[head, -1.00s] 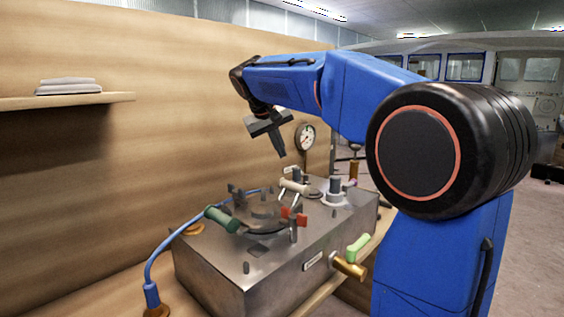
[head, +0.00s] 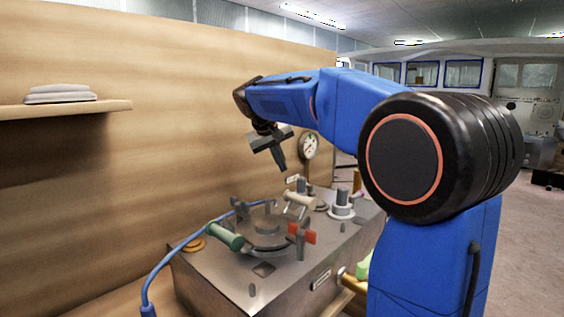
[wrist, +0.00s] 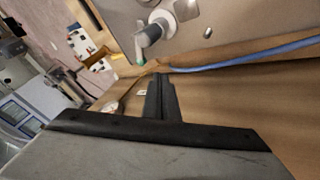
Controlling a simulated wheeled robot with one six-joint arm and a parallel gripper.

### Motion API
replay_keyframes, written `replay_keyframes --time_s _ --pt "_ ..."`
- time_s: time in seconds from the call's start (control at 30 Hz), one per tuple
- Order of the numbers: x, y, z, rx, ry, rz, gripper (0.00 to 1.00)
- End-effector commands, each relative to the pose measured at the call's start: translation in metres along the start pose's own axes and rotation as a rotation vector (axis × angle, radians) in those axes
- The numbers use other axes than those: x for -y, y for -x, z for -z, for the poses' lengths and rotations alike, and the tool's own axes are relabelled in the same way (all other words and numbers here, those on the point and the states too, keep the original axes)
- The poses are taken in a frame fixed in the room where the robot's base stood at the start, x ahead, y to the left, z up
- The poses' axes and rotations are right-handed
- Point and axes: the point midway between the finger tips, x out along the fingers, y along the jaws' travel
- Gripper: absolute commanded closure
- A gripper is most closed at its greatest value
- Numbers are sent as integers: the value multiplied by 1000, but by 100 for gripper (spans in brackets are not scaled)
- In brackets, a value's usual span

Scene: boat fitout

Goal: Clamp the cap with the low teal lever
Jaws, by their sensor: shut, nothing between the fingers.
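The lever with the dark teal-green handle (head: 226,236) is at the left front of the round cap (head: 266,228) on top of the metal box. The handle slants down toward the cap and lies low. A red-handled lever (head: 301,233) stands at the cap's right front and a cream-handled one (head: 298,198) behind it. My gripper (head: 281,166) is shut and empty, above and behind the cap, apart from all the levers. In the wrist view its fingers (wrist: 160,98) are together. The teal lever cannot be made out there.
A pressure gauge (head: 309,146) stands behind my gripper. A grey post fitting (head: 342,205) is at the box's right. A blue hose (head: 165,262) curves along the left to the box top. A light green handle (head: 364,266) is partly behind my arm. A shelf (head: 70,108) hangs left.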

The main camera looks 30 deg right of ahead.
Motion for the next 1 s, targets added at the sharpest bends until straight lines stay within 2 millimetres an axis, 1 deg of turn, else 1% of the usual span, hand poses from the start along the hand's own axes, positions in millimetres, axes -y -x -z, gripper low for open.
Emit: replay_keyframes --time_s 0.03,0.1,0.37,0.43,0.6,0.8,1.0 --pt "0 -10 0 3 0 -1 100" --pt "0 -23 0 3 0 -1 100" --pt "0 -68 -1 3 0 0 100" --pt "-11 -72 -1 1 -3 -1 100" --pt "-25 -83 -2 1 -1 -1 100" --pt "-32 -88 -3 0 -1 0 100" --pt "-32 -88 -3 0 0 0 100"
